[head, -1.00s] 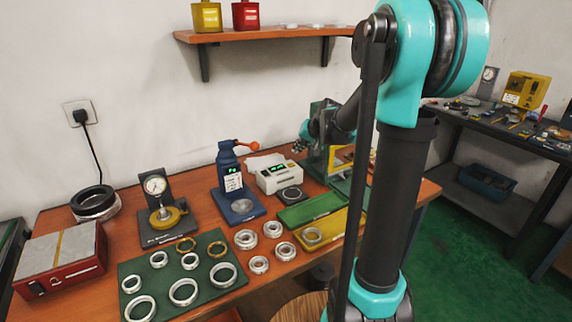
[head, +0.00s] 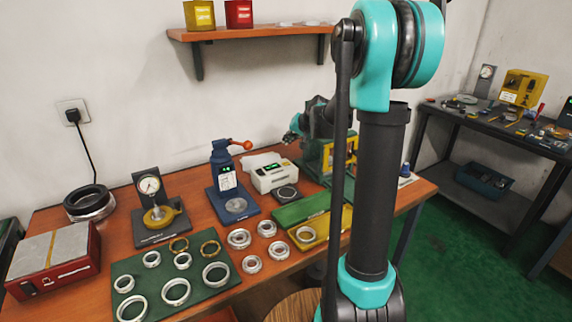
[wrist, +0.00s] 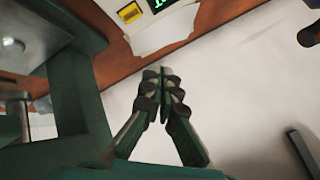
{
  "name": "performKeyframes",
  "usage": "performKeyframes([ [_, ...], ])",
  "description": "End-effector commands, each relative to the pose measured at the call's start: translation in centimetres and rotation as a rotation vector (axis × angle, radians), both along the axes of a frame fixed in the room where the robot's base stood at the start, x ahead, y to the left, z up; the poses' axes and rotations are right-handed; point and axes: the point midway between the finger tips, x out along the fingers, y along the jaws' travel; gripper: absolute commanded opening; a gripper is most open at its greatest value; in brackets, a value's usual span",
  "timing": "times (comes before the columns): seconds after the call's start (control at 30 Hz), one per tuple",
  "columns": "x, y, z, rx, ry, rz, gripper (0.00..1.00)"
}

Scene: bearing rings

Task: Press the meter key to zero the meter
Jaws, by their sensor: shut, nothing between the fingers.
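A white meter box (head: 270,172) with a green-lit display stands towards the back of the orange bench, with a dark round puck (head: 286,193) in front of it. In the wrist view part of a white case (wrist: 103,7) shows at the top edge, with a yellow key (wrist: 130,12) beside a green display. A pale paper-like sheet (wrist: 165,30) sticks out from it. My gripper (head: 291,136) is behind and above the box, near the wall. In the wrist view my gripper (wrist: 163,75) has its fingers shut and empty, apart from the key.
A green press-like frame (head: 318,157) stands close to my gripper on the right. A blue stand (head: 222,170) with an orange-tipped lever is left of the box. Several rings lie on a green mat (head: 208,298) and the bench. A shelf (head: 255,34) hangs above.

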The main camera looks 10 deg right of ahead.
Motion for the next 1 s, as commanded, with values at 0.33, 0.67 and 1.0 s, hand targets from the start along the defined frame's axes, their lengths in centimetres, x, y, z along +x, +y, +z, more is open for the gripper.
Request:
performKeyframes([
  [0.33, 0.0, 0.0, -4.6, 0.0, 0.0, 0.0, 0.0],
  [0.67, 0.0, 0.0, -6.9, 0.0, 0.0, 0.0, 0.0],
  [1.0, 0.0, 0.0, -7.0, 0.0, 0.0, 0.0, 0.0],
])
